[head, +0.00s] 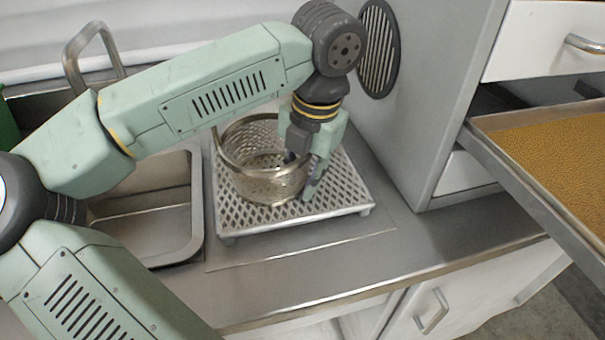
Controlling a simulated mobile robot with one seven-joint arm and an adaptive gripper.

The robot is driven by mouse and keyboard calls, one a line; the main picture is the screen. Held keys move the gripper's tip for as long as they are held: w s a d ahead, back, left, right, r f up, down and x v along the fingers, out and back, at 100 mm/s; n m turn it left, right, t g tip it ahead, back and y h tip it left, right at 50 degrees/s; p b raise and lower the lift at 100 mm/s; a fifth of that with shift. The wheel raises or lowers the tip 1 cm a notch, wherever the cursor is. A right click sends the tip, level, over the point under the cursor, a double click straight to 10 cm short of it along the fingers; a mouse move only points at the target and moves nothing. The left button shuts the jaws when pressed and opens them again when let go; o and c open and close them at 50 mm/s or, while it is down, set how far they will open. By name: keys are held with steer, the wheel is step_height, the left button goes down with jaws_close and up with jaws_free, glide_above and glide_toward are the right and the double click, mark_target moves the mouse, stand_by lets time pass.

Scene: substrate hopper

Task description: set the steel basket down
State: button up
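The steel basket (262,182) is a round, perforated metal basket with a hoop handle. It appears upright over the perforated metal rack (335,192); I cannot tell whether its base touches the rack. My gripper (301,176) points down at the basket's right side, with its fingers at the basket's wall and rim. The near finger hides part of the wall, and I cannot tell whether the fingers are closed on it.
A sink basin (193,225) lies left of the rack, partly behind my arm. A grey cabinet wall with a round vent (378,48) rises at the right. A tray of brown granular material (475,142) juts out at far right. The front counter strip is clear.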

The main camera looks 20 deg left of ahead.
step_height(320, 180, up, 12)
steer(key=d+p, duration=0.1)
steer(key=p, duration=0.6)
steer(key=shift+s+d, duration=0.15)
steer(key=shift+d, duration=0.15)
